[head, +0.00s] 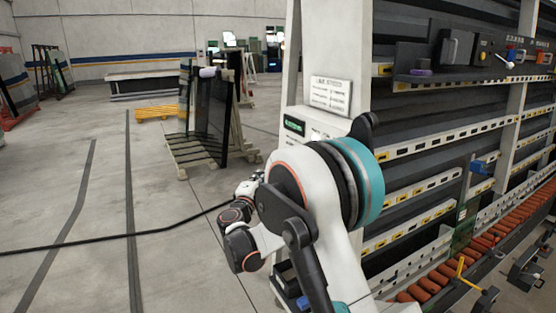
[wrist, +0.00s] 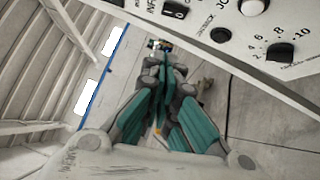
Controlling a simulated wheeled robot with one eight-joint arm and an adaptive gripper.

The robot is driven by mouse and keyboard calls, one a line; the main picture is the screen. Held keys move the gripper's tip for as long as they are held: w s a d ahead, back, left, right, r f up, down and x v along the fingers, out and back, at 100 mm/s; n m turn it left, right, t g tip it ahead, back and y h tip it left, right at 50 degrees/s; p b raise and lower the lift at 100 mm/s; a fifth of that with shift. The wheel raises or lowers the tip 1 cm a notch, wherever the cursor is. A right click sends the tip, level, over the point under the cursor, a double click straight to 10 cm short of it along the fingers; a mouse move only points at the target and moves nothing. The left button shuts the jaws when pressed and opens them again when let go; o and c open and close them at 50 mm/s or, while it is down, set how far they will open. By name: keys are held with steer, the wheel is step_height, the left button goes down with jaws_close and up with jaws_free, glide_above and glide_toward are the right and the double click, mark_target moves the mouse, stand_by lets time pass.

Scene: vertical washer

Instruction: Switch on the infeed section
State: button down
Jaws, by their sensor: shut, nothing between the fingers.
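In the wrist view a white control panel (wrist: 205,14) fills the top right, tilted. On it a black rotary switch (wrist: 175,10) sits beside partly cut-off lettering that seems to read INFEED. A black button (wrist: 221,35), a white button (wrist: 253,7) and a numbered speed dial (wrist: 281,52) are further right. My gripper (wrist: 165,62) is shut and empty, its teal-padded fingers below the panel's controls in the picture; I see no contact. In the head view the panel's box shows a green display (head: 294,125); my arm hides most controls and the gripper's tips.
The washer's frame (head: 330,40) with a LINE SPEED sign (head: 330,96) and red rollers (head: 440,275) stands at the right. A glass rack (head: 208,115) on a pallet stands behind my arm. A black cable (head: 120,237) crosses the floor. The left floor is largely open.

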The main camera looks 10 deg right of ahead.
steer(key=s+d+x, duration=0.1)
steer(key=d+x, duration=0.1)
steer(key=x, duration=1.1)
steer(key=shift+s+d+r+p, duration=0.15)
steer(key=shift+s+r+p, duration=0.05)
steer(key=shift+p, duration=0.25)
steer(key=shift+d+r+m+g, duration=0.3)
steer(key=shift+d+r+m, duration=0.05)
steer(key=shift+m, duration=0.15)
steer(key=shift+w+a, duration=0.1)
